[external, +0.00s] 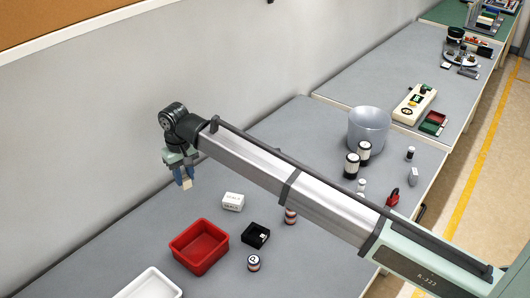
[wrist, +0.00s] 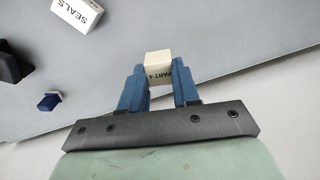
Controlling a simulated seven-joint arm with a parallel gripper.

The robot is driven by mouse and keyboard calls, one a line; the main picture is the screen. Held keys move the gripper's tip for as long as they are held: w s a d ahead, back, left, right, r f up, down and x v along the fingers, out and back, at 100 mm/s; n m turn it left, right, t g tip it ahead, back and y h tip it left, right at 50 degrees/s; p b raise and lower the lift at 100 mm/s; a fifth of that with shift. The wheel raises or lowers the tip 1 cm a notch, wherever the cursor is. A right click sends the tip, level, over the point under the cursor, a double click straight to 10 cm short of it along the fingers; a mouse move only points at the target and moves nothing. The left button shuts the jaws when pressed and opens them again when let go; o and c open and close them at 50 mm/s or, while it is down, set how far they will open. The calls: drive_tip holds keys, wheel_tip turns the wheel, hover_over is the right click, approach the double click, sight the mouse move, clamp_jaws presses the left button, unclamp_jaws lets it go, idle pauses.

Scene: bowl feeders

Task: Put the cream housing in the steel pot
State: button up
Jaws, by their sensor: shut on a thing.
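My gripper (external: 183,178) is shut on the cream housing (external: 187,184) and holds it up in the air near the wall side of the table, at left in the external view. In the wrist view the cream housing (wrist: 158,68) sits between the two blue fingers of my gripper (wrist: 160,85), with "PART 4" lettering on its face. The steel pot (external: 369,129) stands upright at the far end of the near table, well to the right of my gripper. Its inside is mostly hidden by its wall.
A white SEALS box (external: 233,202), a red bin (external: 200,247), a black tray (external: 255,235) and a white bin (external: 150,285) stand on the near table. Black-and-white canisters (external: 351,166) stand just before the pot. A red padlock (external: 391,197) is at right.

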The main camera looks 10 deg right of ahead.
drive_tip(key=w+d+r+m, duration=0.3)
drive_tip(key=w+d, duration=1)
drive_tip(key=d, duration=0.3)
drive_tip(key=w+d+r+m, duration=0.2)
drive_tip(key=w+d, duration=1.1)
drive_tip(key=d, duration=0.4)
drive_tip(key=w+d+r+m, duration=0.1)
drive_tip(key=d+r, duration=0.1)
drive_tip(key=d, duration=0.9)
drive_tip(key=w+d+r+m, duration=0.2)
drive_tip(key=d+r, duration=0.1)
drive_tip(key=d, duration=0.8)
drive_tip(key=w+d+r+m, duration=0.1)
drive_tip(key=d+r, duration=0.1)
drive_tip(key=d, duration=0.9)
drive_tip(key=s+f+n, duration=0.2)
drive_tip(key=s+f, duration=0.1)
drive_tip(key=f, duration=0.8)
drive_tip(key=shift+s+d+n, duration=0.3)
drive_tip(key=shift+d, duration=0.05)
